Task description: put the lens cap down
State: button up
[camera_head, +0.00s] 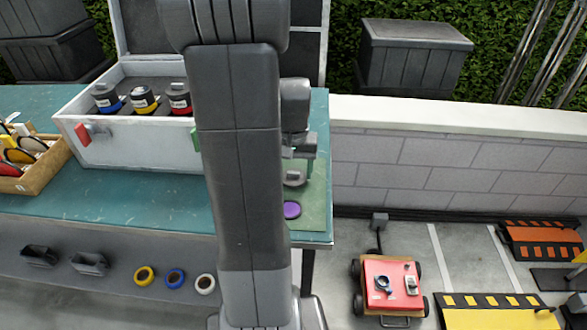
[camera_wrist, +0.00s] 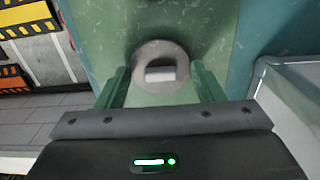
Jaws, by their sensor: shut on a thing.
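The lens cap looks like a grey round disc (camera_wrist: 137,62) with a raised pale grey tab across its middle; it sits between my fingertips in the wrist view. In the head view the cap (camera_head: 294,179) shows just below my gripper (camera_head: 300,152), partly hidden by my arm. My gripper, with green fingers (camera_wrist: 161,78), is shut on the cap from both sides. The cap is over a green mat (camera_head: 317,200) at the right end of the teal table. I cannot tell whether it touches the mat.
A purple disc (camera_head: 292,210) lies on the mat near the front edge. A white open case (camera_head: 140,152) with several lens-like canisters stands left of my arm. A wooden tray (camera_head: 40,174) is at the far left. A red cart (camera_head: 390,290) is on the floor at right.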

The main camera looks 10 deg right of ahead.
aim_at(294, 172)
jog(key=shift+f, duration=0.2)
jog(key=o, duration=0.9)
jog(key=shift+o, duration=0.2)
jog(key=shift+r, duration=0.15)
notch_tip(294, 172, up, 12)
jog(key=p, duration=0.1)
